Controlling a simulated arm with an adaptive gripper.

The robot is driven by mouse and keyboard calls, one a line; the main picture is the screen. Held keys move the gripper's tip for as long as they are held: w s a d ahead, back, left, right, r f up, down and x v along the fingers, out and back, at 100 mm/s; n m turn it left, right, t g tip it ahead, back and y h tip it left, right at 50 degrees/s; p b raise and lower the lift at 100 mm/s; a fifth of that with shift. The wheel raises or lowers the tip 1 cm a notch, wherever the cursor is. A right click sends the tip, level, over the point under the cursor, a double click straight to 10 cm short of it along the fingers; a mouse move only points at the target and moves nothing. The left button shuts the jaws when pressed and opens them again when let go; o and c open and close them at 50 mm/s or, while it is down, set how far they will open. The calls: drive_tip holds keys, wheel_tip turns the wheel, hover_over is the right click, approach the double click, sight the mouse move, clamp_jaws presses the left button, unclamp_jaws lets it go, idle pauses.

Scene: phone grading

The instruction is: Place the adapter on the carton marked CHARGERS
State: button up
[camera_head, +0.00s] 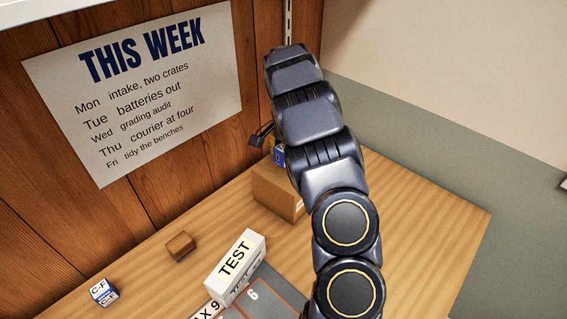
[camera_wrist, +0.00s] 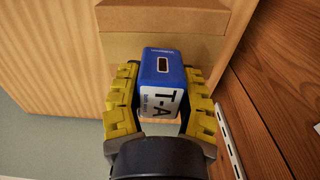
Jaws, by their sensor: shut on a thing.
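My gripper (camera_wrist: 161,100) is shut on a blue adapter (camera_wrist: 164,66) with a white label reading T-A, held between its yellow finger pads. A small blue part of the adapter (camera_head: 279,155) shows in the head view beside my arm, which hides most of the gripper. A plain brown carton (camera_head: 273,193) stands at the back of the bench, just below the adapter in the head view. The carton (camera_wrist: 122,20) also shows behind the adapter in the wrist view. I cannot tell whether the adapter touches the carton. No CHARGERS marking is visible on it.
A white TEST box (camera_head: 236,262) stands at the edge of a grey mat (camera_head: 270,302) with numbered areas. A small brown block (camera_head: 180,246) and a blue-and-white C-F cube (camera_head: 103,292) lie to the left. A wooden wall (camera_wrist: 275,110) is close to the gripper's right in the wrist view.

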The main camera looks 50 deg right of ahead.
sight(284, 171)
drive_tip(key=shift+w+d+f, duration=0.15)
drive_tip(key=shift+d+f, duration=0.05)
drive_tip(key=shift+f, duration=1.6)
drive_tip(key=shift+a+f, duration=0.1)
drive_tip(key=o, duration=1)
wheel_tip(284, 171, up, 12)
drive_tip(key=shift+r, duration=0.15)
